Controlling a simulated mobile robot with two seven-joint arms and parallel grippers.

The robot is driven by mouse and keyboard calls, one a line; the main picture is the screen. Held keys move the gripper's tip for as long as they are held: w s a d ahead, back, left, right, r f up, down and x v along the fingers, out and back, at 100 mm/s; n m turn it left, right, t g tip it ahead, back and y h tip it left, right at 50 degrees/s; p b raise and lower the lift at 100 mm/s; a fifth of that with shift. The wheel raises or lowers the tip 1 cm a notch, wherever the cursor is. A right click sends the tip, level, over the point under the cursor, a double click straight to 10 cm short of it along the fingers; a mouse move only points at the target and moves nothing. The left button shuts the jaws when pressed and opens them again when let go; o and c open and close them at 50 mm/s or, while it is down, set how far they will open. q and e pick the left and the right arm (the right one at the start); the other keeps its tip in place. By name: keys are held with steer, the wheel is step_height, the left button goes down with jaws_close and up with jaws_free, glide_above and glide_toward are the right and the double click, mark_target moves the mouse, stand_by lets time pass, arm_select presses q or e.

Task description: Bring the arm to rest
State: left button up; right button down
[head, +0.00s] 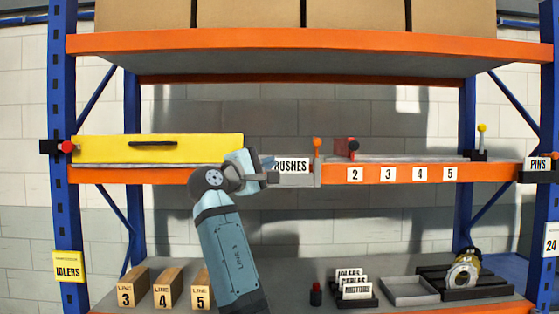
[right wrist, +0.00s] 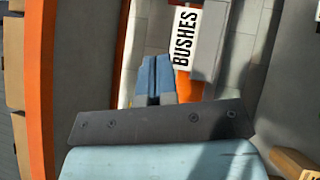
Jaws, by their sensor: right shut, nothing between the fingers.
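My right arm (head: 225,250) rises from the bottom of the head view, bent at the wrist. Its right gripper (head: 270,163) points right in front of the middle shelf, just left of the BUSHES label (head: 292,166). In the right wrist view the blue fingers (right wrist: 153,68) are together with nothing between them. The BUSHES label (right wrist: 185,38) shows beyond them there. I cannot tell how far the fingertips are from the shelf edge. My left gripper is in neither view.
A yellow case (head: 200,147) lies on the orange-edged middle shelf (head: 340,174), behind the arm. Below, the grey surface (head: 270,268) holds numbered wooden blocks (head: 165,287), a small dark red-topped object (head: 316,294), a grey tray (head: 408,291) and a metal part (head: 463,270). Cardboard boxes (head: 355,15) stand above.

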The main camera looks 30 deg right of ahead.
steer(key=shift+s+a, duration=0.1)
steer(key=shift+a, duration=0.3)
steer(key=shift+f, duration=0.1)
